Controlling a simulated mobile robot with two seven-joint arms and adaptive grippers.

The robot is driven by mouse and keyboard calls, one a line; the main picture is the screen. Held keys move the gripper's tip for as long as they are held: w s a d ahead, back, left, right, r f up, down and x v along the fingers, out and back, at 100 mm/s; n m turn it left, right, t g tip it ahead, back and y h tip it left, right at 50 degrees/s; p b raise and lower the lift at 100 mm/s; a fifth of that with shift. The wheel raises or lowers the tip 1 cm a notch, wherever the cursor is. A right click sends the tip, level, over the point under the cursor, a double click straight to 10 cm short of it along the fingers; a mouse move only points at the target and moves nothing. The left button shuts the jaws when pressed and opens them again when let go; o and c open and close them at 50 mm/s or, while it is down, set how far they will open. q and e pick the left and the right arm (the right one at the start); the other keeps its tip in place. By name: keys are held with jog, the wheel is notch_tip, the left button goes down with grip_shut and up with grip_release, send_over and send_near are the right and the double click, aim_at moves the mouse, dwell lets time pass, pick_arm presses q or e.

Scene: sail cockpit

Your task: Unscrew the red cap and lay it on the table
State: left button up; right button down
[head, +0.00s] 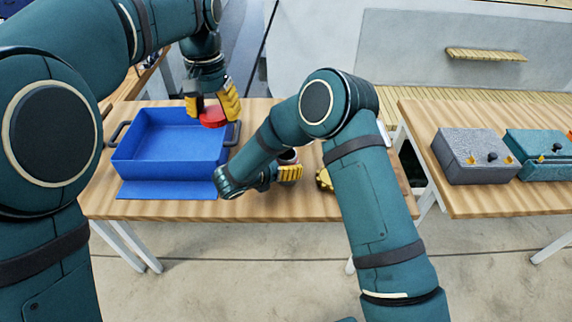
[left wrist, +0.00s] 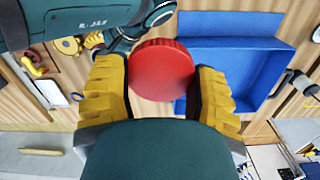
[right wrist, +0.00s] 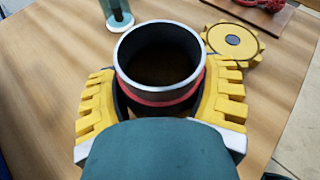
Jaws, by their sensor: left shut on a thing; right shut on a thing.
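The red cap (head: 212,117) is held in my left gripper (head: 213,108), raised near the right end of the blue box. In the left wrist view the round red cap (left wrist: 161,70) sits between the yellow fingers. My right gripper (head: 288,173) is shut on the dark, open-topped container (right wrist: 160,60). In the right wrist view the container is upright, with a silver rim, a red band and no cap on it. In the head view my right arm hides most of it.
The blue box (head: 165,172) stands open on the left part of the wooden table (head: 125,207). A yellow knobbed disc (right wrist: 233,41) lies close to the right gripper. A grey case (head: 475,160) and a teal case (head: 540,150) stand on another table at right.

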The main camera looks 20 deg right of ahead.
jog(key=shift+r, duration=0.2)
jog(key=shift+f, duration=0.15)
jog(key=shift+c, duration=2)
grip_release()
jog(key=shift+f, duration=0.1)
jog(key=o, duration=0.4)
